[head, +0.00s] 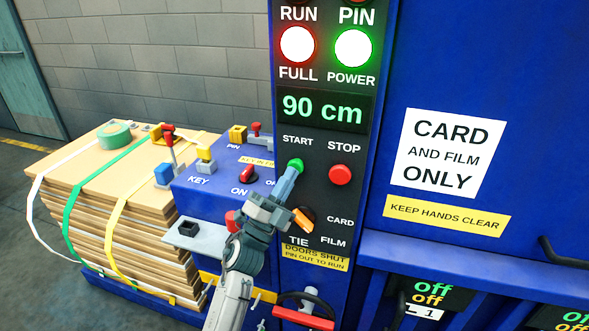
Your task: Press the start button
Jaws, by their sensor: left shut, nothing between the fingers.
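The green start button (295,164) sits under the word START on the black control panel (318,150) of a blue machine. My left gripper (291,172) is shut and empty. Its fingertips are at the lower edge of the start button and overlap it in the picture; I cannot tell whether they press it. The red stop button (340,174) is to the right, under STOP. The display (322,108) above reads 90 cm. The RUN FULL lamp (297,44) and the PIN POWER lamp (353,48) both glow white in the middle. My right gripper is not in view.
An orange selector (303,219) marked CARD and FILM is close to my left gripper's right side. A blue box with a red ON switch (249,174) stands to the left. Strapped cardboard (120,225) is stacked farther left. A red-handled lever (303,318) is below the panel.

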